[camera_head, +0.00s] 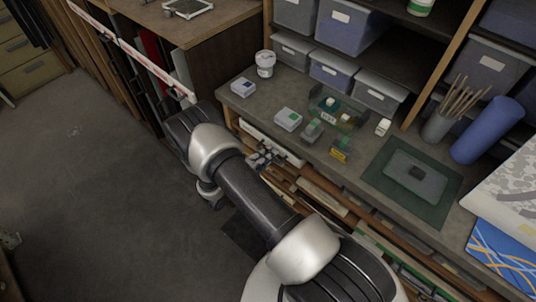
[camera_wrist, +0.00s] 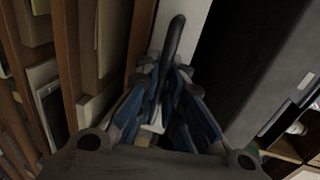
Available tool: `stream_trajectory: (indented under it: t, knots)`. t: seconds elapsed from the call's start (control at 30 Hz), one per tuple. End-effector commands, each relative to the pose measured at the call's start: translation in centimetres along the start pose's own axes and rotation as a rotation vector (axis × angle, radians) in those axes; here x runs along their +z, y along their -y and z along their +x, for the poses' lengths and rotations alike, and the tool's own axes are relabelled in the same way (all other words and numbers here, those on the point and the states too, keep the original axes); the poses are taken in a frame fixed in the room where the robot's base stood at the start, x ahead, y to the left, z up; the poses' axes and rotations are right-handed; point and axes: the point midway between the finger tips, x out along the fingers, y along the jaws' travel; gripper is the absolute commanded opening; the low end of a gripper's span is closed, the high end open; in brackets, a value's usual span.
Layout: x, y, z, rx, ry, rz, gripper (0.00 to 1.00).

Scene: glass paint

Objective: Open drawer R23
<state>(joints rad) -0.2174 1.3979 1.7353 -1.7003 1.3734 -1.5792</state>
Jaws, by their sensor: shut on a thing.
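A white drawer front (camera_head: 287,153) sits under the edge of the workbench in the head view. It also shows as a pale strip in the wrist view (camera_wrist: 162,28). A dark curved handle (camera_wrist: 176,34) stands out from it. My gripper (camera_head: 262,158) is at this front, below the bench edge. In the wrist view my gripper (camera_wrist: 165,92) has its blue-grey fingers closed around the handle. The fingers hide the lower part of the handle. No R23 label is readable, so I cannot tell the drawer's number.
The workbench (camera_head: 240,104) carries a white tub (camera_head: 265,64), small boxes, a green tray (camera_head: 340,110) and a dark green mat (camera_head: 385,190). Wooden racks with panels (camera_head: 330,200) lie under the bench, close to my arm. The floor (camera_head: 80,190) at left is clear.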

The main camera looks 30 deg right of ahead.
Motion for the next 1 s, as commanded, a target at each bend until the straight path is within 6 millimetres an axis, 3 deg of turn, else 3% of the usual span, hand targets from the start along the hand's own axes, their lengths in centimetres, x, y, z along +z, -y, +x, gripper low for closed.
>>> stream_trajectory:
  t: [0.17, 0.37, 1.0]
  knots:
    - [0.0, -0.1, -0.7, 0.000, 0.002, -0.001, 0.00]
    - [0.1, -0.7, -3.4, 0.000, 0.005, -0.002, 0.00]
    - [0.1, -3.8, -18.5, -0.001, 0.005, 0.000, 0.00]
